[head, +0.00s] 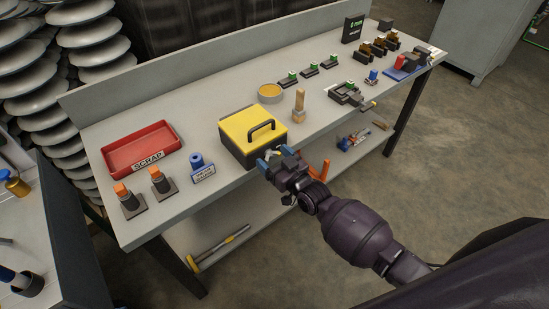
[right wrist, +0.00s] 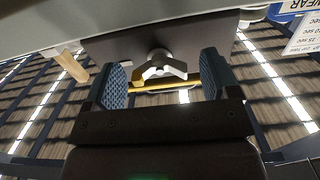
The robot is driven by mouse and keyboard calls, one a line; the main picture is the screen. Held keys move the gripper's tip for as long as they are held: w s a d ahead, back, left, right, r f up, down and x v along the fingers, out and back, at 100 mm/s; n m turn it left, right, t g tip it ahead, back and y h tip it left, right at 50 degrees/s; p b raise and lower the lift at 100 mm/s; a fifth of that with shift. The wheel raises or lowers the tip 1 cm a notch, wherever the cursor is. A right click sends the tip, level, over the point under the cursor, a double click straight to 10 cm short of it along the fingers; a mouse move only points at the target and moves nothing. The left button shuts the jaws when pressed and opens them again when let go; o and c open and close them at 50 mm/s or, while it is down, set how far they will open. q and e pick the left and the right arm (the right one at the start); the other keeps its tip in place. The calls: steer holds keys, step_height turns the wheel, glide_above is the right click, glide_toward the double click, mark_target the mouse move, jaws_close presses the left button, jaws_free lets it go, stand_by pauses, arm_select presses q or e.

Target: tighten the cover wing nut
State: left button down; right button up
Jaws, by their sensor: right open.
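The box with a yellow cover (head: 246,124) and a black handle stands near the bench's front edge. The pale metal wing nut (right wrist: 160,68) sits on the dark face of the box (right wrist: 200,40); it also shows small in the head view (head: 271,154). My right gripper (head: 272,160) is at the box's front side. In the right wrist view, my right gripper (right wrist: 164,80) is open, with one blue ribbed finger on each side of the wing nut. Gaps show between the nut and both fingers. My left gripper is not in view.
A blue piece on a labelled stand (head: 200,165), two orange-topped pieces and a red scrap tray (head: 120,156) stand left of the box. A wooden-handled tool (head: 299,104) and a round dish (head: 270,91) are to its right. A lower shelf (head: 250,228) runs below the bench.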

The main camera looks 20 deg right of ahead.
steer(key=v, duration=1)
steer(key=shift+s, duration=0.4)
steer(key=shift+d, duration=0.1)
steer(key=s+d+f+m+g+h, duration=0.1)
steer(key=s+d+f+g+h, duration=0.1)
steer(key=s, duration=0.6)
steer(key=s+d+f+m+g+h, duration=0.1)
steer(key=s+d+f+g+h, duration=0.2)
steer(key=s, duration=0.6)
steer(key=shift+s+d+f+m+g+h, duration=0.15)
steer(key=shift+d+f+m+g+h, duration=0.2)
steer(key=shift+d+f+h, duration=0.5)
steer(key=shift+d+r, duration=0.15)
